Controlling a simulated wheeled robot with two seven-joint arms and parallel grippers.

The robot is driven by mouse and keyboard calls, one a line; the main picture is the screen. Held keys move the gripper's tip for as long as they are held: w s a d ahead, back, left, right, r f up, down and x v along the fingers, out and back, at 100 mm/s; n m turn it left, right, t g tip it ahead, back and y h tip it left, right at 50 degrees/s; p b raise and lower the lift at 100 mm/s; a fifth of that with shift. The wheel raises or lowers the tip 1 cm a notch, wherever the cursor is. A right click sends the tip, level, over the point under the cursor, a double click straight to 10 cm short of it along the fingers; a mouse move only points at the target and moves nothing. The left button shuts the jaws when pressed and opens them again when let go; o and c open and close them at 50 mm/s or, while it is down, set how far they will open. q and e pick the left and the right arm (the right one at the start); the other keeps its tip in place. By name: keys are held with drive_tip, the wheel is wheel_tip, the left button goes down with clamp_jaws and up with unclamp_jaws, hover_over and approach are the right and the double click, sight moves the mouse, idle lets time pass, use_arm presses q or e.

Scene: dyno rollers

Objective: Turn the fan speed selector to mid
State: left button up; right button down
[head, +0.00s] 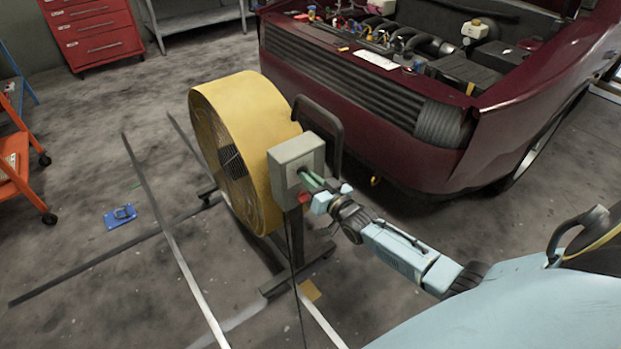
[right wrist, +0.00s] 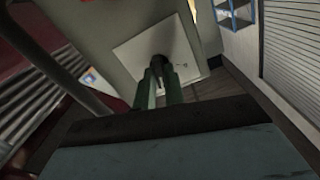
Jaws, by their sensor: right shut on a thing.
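The yellow drum fan (head: 238,145) stands on a dark stand in front of the car. Its grey control box (head: 296,164) is mounted on the side facing me. My right gripper (head: 309,181) reaches the front of this box. In the right wrist view, the green fingers of the gripper (right wrist: 160,88) are shut on the dark selector knob (right wrist: 162,66), in the middle of a pale square plate (right wrist: 140,48). The fingers hide part of the knob, and I cannot read its setting. A red button (head: 303,198) sits low on the box. My left gripper is not in view.
A dark red car (head: 390,120) with an open engine bay stands behind the fan. A red tool chest (head: 95,32) and an orange cart (head: 18,165) are at the left. A blue plate (head: 119,217) lies on the floor. The floor in front of the fan is mostly free.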

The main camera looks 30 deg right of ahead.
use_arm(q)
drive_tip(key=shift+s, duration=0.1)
use_arm(e)
drive_tip(key=shift+m, duration=0.6)
drive_tip(key=c, duration=1.5)
unclamp_jaws()
